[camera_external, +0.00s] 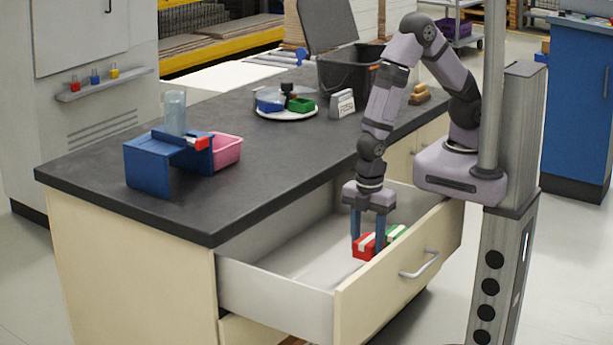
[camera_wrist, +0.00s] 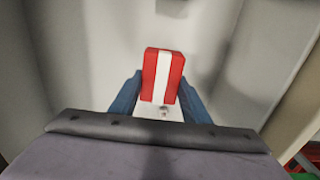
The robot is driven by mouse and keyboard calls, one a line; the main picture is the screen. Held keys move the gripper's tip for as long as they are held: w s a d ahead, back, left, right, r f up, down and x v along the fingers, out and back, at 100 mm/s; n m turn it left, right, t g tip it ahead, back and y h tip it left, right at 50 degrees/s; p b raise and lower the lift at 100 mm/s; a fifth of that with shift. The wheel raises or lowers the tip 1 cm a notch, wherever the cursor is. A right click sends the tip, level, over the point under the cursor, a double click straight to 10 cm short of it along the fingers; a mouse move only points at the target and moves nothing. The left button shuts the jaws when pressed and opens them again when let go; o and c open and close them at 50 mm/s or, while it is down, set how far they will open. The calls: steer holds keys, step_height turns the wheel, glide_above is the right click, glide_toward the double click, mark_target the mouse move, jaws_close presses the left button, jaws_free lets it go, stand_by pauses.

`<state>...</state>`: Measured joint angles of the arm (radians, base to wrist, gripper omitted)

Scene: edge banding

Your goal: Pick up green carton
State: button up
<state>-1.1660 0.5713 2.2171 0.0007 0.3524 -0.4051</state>
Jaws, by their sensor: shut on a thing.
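My gripper (camera_external: 368,234) reaches down into the open drawer. Its blue fingers are shut on a red carton (camera_external: 364,246) with a white stripe. In the wrist view the red carton (camera_wrist: 163,80) stands between the two fingertips (camera_wrist: 160,100). The green carton (camera_external: 396,233) lies in the drawer just right of the gripper, close to the drawer front. It is partly hidden by a finger. In the wrist view a bit of green (camera_wrist: 304,166) shows at the lower right corner. I cannot tell whether the red carton touches the drawer floor.
The open drawer (camera_external: 290,268) has walls close to my gripper, and its left part is clear. On the dark countertop (camera_external: 250,190) stand a blue stand (camera_external: 150,165), a pink basket (camera_external: 228,150), a white plate with small containers (camera_external: 287,114) and a black bin (camera_external: 340,78).

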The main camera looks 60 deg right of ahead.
mark_target(367, 256)
steer(key=shift+f, duration=1.95)
steer(key=shift+f, duration=0.15)
steer(key=o, duration=1.1)
step_height(367, 256, up, 12)
steer(key=shift+r+p, duration=0.2)
steer(key=shift+p, duration=0.1)
